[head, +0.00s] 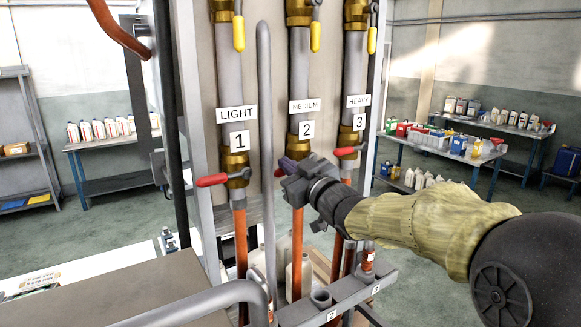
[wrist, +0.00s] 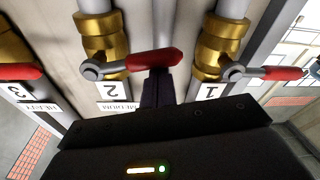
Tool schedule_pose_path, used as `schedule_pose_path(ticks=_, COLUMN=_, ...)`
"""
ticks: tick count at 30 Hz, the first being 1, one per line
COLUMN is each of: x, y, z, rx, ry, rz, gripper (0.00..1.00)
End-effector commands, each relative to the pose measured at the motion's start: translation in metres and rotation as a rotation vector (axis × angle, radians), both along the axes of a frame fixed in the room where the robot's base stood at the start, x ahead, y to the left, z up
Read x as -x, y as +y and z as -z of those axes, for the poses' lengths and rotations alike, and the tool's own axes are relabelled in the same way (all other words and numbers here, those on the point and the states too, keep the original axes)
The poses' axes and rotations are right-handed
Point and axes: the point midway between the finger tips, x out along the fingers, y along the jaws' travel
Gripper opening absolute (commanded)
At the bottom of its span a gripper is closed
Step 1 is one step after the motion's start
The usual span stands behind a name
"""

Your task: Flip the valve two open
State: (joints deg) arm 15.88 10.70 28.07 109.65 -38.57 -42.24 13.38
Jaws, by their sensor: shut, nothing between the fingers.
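Valve two is a brass body (head: 297,147) on the middle pipe, below the "MEDIUM 2" labels (head: 306,130). In the head view my gripper (head: 288,166) hides most of its red lever; only a bit of red shows at its left. In the wrist view, rotated so the labels look inverted, valve two's red lever (wrist: 153,60) points sideways, across the pipe. My gripper (wrist: 156,88) is shut and empty. Its fingers are right at the lever's red grip, near its middle; I cannot tell whether they touch.
Valve one's red lever (head: 212,180) on the left and valve three's red lever (head: 346,151) on the right also point sideways. A grey vertical pipe (head: 265,100) stands between pipes one and two. Yellow-handled valves (head: 239,33) are above. Bottle tables (head: 105,142) stand well behind.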

Motion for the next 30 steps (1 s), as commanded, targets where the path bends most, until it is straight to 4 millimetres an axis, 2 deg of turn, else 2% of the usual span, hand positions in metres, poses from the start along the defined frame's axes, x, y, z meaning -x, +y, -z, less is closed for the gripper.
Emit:
schedule_pose_path(ticks=1, x=0.0, y=0.0, z=0.011, rx=0.031, ry=-0.021, rz=-0.001, gripper=0.0)
schedule_pose_path(ticks=6, x=-0.001, y=-0.001, z=0.023, rx=0.163, ry=-0.11, rz=-0.001, gripper=0.0)
schedule_pose_path(ticks=17, x=-0.006, y=-0.009, z=0.047, rx=0.447, ry=-0.301, rz=0.001, gripper=0.0)
schedule_pose_path(ticks=30, x=-0.019, y=-0.027, z=0.069, rx=0.793, ry=-0.534, rz=0.002, gripper=0.0)
